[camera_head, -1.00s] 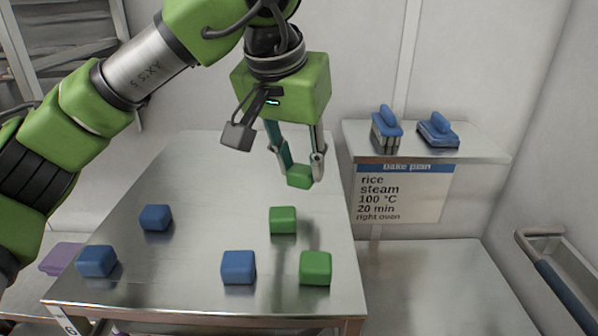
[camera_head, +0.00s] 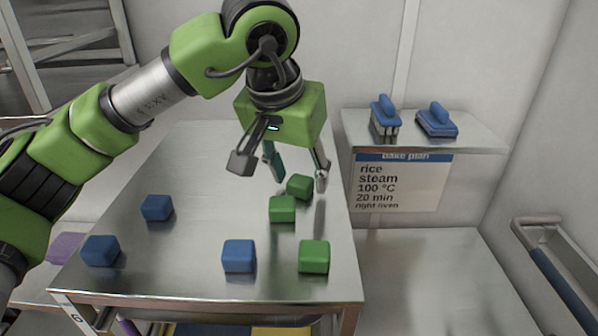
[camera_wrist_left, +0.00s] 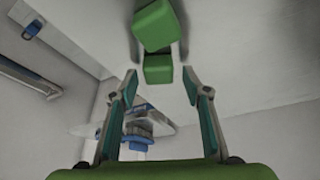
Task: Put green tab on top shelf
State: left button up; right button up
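Three green tabs are cube-shaped and lie on the steel table top (camera_head: 200,270). The rear green tab (camera_head: 299,186) sits under my left gripper (camera_head: 296,172), just behind the middle green tab (camera_head: 282,209). The front green tab (camera_head: 314,257) is near the table's right front corner. My left gripper's fingers are spread wide, with nothing gripped between them. In the left wrist view, two green tabs (camera_wrist_left: 155,25) (camera_wrist_left: 158,68) show beyond the open fingertips (camera_wrist_left: 160,80). My right gripper is out of view.
Three blue tabs (camera_head: 157,208) (camera_head: 100,251) (camera_head: 238,256) lie on the left and front of the table. A wall shelf (camera_head: 460,145) at right holds two blue-handled brushes (camera_head: 385,118) (camera_head: 437,120). A bake plan sign (camera_head: 400,185) hangs below it.

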pick_arm(q)
jog(key=shift+r, duration=0.35)
jog(key=shift+s+r, duration=0.15)
jog(key=shift+r, duration=0.1)
jog(key=b+v, duration=0.2)
jog(key=v, duration=0.9)
jog(key=shift+r, duration=0.1)
